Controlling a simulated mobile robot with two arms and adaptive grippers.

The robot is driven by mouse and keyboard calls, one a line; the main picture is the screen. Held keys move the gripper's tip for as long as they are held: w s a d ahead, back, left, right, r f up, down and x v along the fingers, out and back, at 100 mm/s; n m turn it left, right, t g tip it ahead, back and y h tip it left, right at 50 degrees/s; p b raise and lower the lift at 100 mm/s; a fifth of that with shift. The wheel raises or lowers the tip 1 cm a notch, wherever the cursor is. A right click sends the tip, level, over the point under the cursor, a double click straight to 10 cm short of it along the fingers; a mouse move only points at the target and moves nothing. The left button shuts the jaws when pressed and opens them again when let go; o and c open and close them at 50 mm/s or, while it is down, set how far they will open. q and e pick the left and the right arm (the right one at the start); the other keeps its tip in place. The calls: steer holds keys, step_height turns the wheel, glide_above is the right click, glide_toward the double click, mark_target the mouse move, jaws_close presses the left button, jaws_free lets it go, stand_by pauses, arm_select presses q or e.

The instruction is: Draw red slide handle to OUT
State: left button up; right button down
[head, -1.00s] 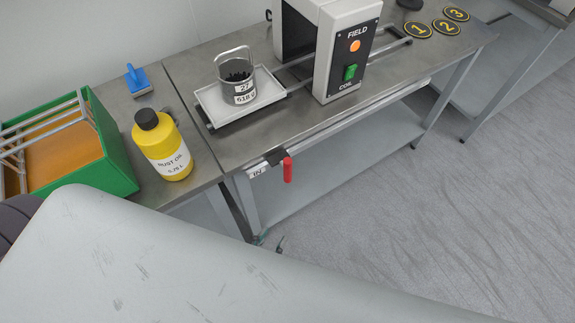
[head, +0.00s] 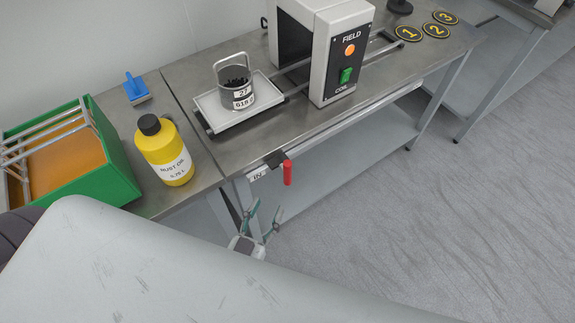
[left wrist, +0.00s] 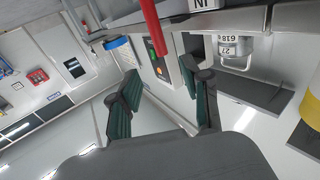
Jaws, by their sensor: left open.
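The red slide handle (head: 287,172) hangs at the table's front edge on a dark slider, next to a white IN label (head: 258,174). It also shows in the left wrist view (left wrist: 151,32), above the gap between my fingers. My left gripper (head: 265,213) is open and empty, below and left of the handle and apart from it. Its green-padded fingers show in the left wrist view (left wrist: 165,95). The OUT mark cannot be read. My right gripper is not in view.
The table holds a white tray (head: 203,103) with a metal basket (head: 236,92) and a coil box (head: 341,65) astride the rails. A yellow bottle (head: 164,155) and green crate (head: 120,160) stand at left. A lower shelf (head: 350,150) runs under the table.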

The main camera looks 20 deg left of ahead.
mark_target(286, 171)
arm_select(q)
steer(key=shift+w+d+p, duration=0.15)
steer(key=shift+w+p, duration=0.05)
steer(key=shift+w, duration=1.95)
steer(key=shift+w+d+p, duration=0.15)
steer(key=shift+w+p, duration=0.1)
steer(key=shift+w, duration=1.9)
steer(key=shift+w+d+p, duration=0.15)
steer(key=shift+w+p, duration=0.05)
steer(key=shift+w, duration=1.95)
jaws_close()
